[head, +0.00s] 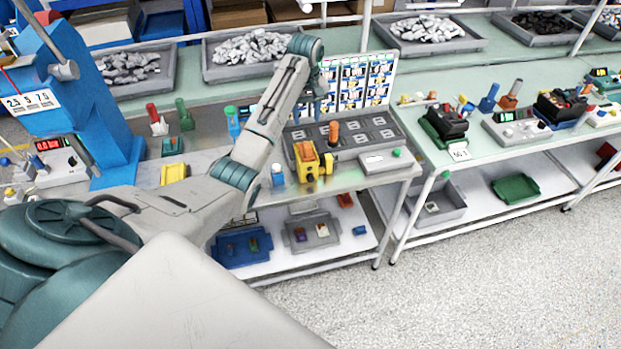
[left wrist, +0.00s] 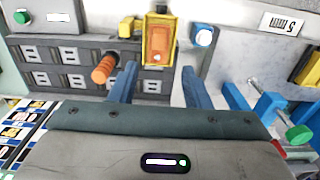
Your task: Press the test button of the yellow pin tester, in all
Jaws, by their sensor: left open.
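The yellow pin tester (head: 307,160) stands on the front edge of the bench by a grey socket panel. In the left wrist view a yellow frame around an orange block (left wrist: 158,40), with a small pale spot low on it, appears to be this tester. My left gripper (head: 318,98) is above the rear of the panel, apart from the tester. In the left wrist view its two blue fingers (left wrist: 156,88) are spread with nothing between them, and the tester lies beyond the gap. I cannot tell which spot is the test button. My right gripper is not in view.
An orange-handled pin (head: 333,131) stands upright in the grey socket panel (head: 372,137). A blue and white piece (head: 277,174) is left of the tester. A picture board (head: 362,82) stands behind the panel. A blue press (head: 85,100) stands at the left.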

